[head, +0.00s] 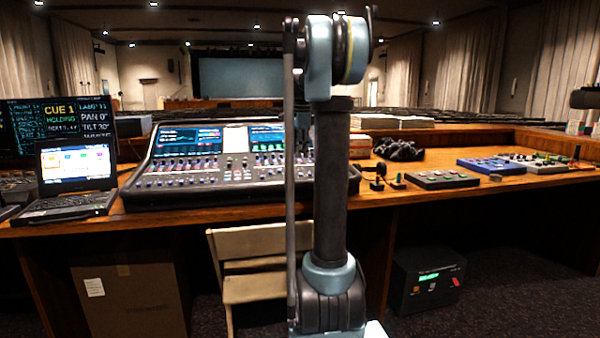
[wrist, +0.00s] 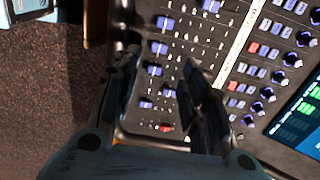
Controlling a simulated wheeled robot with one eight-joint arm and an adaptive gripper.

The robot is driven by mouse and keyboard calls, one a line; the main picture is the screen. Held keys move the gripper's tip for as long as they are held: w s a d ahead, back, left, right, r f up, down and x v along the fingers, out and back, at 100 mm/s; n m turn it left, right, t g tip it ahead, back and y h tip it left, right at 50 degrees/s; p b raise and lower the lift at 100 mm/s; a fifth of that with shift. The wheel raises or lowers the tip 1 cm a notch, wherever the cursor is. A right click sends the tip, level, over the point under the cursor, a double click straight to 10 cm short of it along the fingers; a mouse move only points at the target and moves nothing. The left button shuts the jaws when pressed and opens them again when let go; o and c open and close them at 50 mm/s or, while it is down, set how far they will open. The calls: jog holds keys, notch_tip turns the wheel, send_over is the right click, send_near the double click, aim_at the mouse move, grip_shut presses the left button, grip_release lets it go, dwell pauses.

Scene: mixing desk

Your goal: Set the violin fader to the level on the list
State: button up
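The mixing desk (head: 215,185) stands on the wooden counter, with rows of knobs and faders below two lit screens. In the wrist view its panel (wrist: 232,62) shows several blue fader caps, one of them a blue cap (wrist: 154,70) between my fingers in the picture, and a red cap (wrist: 166,127) nearer the gripper's base. I cannot tell which fader is the violin's. A pale sheet (head: 236,138) stands between the screens; its writing is too small to read. My gripper (wrist: 162,60) is open above the faders, with no fader visibly gripped.
A laptop (head: 75,178) stands left of the desk. A wooden chair (head: 250,262) stands in front. To the right are a headset (head: 400,149), a button box (head: 442,179) and a blue box (head: 491,165). A cardboard box (head: 130,300) and a black unit (head: 428,282) are below the counter.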

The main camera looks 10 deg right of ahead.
aim_at(300, 174)
jog(key=f, duration=0.5)
jog(key=w+f, duration=0.1)
jog(key=f, duration=0.2)
jog(key=shift+f, duration=0.3)
